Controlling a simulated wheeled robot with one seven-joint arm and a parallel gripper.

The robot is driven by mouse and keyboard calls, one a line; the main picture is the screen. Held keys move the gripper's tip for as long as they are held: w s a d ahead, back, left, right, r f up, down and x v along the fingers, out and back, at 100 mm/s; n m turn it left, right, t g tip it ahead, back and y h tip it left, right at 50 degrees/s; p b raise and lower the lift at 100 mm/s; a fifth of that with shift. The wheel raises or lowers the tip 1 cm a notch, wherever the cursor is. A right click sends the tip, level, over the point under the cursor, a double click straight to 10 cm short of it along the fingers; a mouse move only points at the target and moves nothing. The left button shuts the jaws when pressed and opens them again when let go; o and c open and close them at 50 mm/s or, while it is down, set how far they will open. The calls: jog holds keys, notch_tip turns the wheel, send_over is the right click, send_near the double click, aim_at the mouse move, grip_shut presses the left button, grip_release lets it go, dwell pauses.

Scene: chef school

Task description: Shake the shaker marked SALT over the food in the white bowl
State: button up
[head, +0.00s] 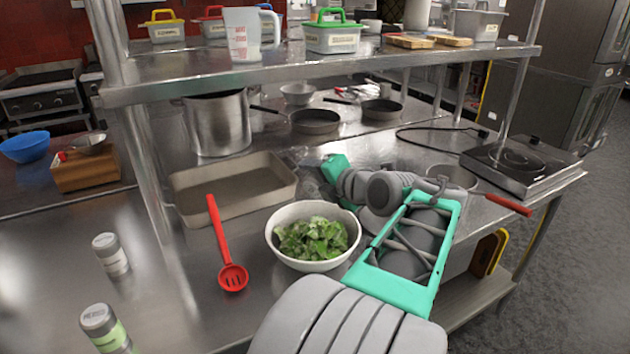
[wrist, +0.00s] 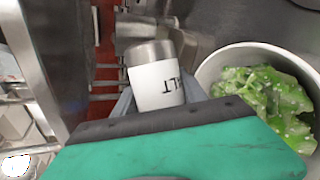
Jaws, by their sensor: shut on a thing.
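The white bowl (head: 284,251) stands on the steel counter with green leafy food (head: 312,238) in it. In the wrist view the bowl (wrist: 212,70) is at the right, and the food (wrist: 268,98) shows small pale flecks. My gripper (wrist: 160,98) is shut on a white shaker with a metal cap (wrist: 155,85). Its label shows the letters "LT", sideways; the rest is hidden. The shaker is beside the bowl in that view. In the head view my arm reaches past the bowl's right side, and the held shaker cannot be made out.
Two other shakers, one grey-white (head: 111,254) and one with a green label (head: 104,330), stand at the left front. A red slotted spoon (head: 222,240) lies left of the bowl. Behind are a baking tray (head: 240,190) and a pot (head: 216,122). A shelf (head: 320,68) overhangs the counter.

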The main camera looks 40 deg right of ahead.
jog(key=shift+b, duration=2.55)
notch_tip(320, 180, down, 3)
jog(key=b, duration=0.5)
